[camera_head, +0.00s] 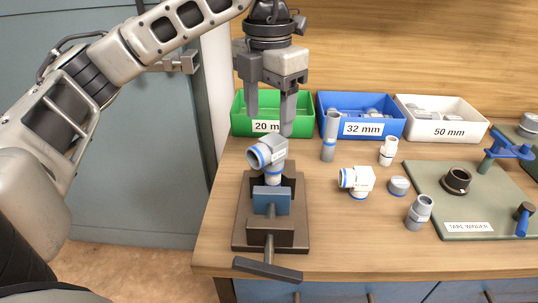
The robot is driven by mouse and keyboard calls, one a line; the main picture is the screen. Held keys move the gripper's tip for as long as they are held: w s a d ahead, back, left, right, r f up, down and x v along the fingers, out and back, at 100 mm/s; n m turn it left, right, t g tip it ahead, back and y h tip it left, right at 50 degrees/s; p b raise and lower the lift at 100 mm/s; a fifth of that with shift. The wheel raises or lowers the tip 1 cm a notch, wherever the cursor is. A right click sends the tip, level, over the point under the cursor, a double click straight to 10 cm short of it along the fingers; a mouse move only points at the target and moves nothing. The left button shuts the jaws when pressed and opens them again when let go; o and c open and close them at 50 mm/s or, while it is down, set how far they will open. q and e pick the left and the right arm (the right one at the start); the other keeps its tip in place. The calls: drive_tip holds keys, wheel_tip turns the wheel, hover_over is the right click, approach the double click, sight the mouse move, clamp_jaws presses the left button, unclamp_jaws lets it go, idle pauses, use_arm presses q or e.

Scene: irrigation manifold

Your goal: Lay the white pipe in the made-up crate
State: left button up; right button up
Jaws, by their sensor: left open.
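My left gripper (269,112) hangs from the top, pointing down, with its two fingers apart and nothing between them. It is in front of the green crate, above a grey and white elbow-like fitting (268,152) with blue bands. That fitting stands in a vise (270,222). A small white pipe piece (389,150) stands on the table to the right, in front of the bins. I see no long white pipe, and I cannot tell which crate is the made-up one. My right gripper is out of view.
Green 20 mm (238,122), blue 32 mm (392,130) and white 50 mm (472,134) bins line the back. A grey pipe (329,137), white tee (358,181), grey cap (398,186) and grey fitting (418,212) stand before them. A green tape board (480,205) is at right. The front-middle table is clear.

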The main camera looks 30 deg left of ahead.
sight(269, 141)
use_arm(q)
wheel_tip(269, 141, down, 9)
drive_tip(key=shift+r, duration=0.15)
drive_tip(key=shift+f, duration=0.45)
drive_tip(key=c, duration=1.2)
drive_tip(key=shift+o, duration=0.2)
drive_tip(key=shift+r+p, duration=4.4)
drive_tip(key=shift+r, duration=3.15)
